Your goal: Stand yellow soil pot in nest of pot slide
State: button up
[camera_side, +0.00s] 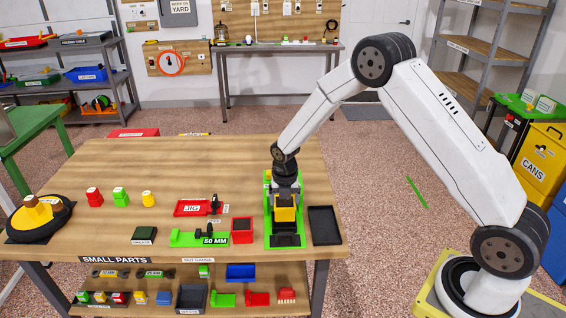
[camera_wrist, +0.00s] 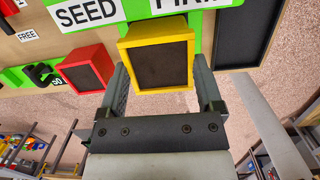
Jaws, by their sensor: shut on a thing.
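The yellow soil pot (camera_side: 284,214) is a square pot with a dark top. My gripper (camera_side: 285,201) is shut on it, pointing down. In the wrist view the pot (camera_wrist: 157,58) sits between the two grey fingers of my gripper (camera_wrist: 161,72), one at each side. A green slide (camera_side: 269,222) with a dark front part lies on the bench below and behind the pot. Its white labels, one reading SEED, show in the wrist view on the green surface (camera_wrist: 139,8). The pot and gripper hide the slide's middle. I cannot tell whether the pot touches the slide.
A red square pot (camera_side: 242,230) stands just left of the slide, and a black tray (camera_side: 323,225) lies just right. A red JIG plate (camera_side: 192,208) and green 50 MM piece (camera_side: 187,239) lie further left. Small coloured items and a black round base (camera_side: 40,218) are at far left.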

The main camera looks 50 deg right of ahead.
aim_at(284, 203)
jog(key=shift+w+f, duration=0.15)
jog(key=shift+f, duration=1.5)
jog(key=shift+f, duration=0.1)
jog(key=o, duration=1.3)
jog(key=r, duration=0.8)
jog(key=s+a+r, duration=0.1)
jog(key=r, duration=0.3)
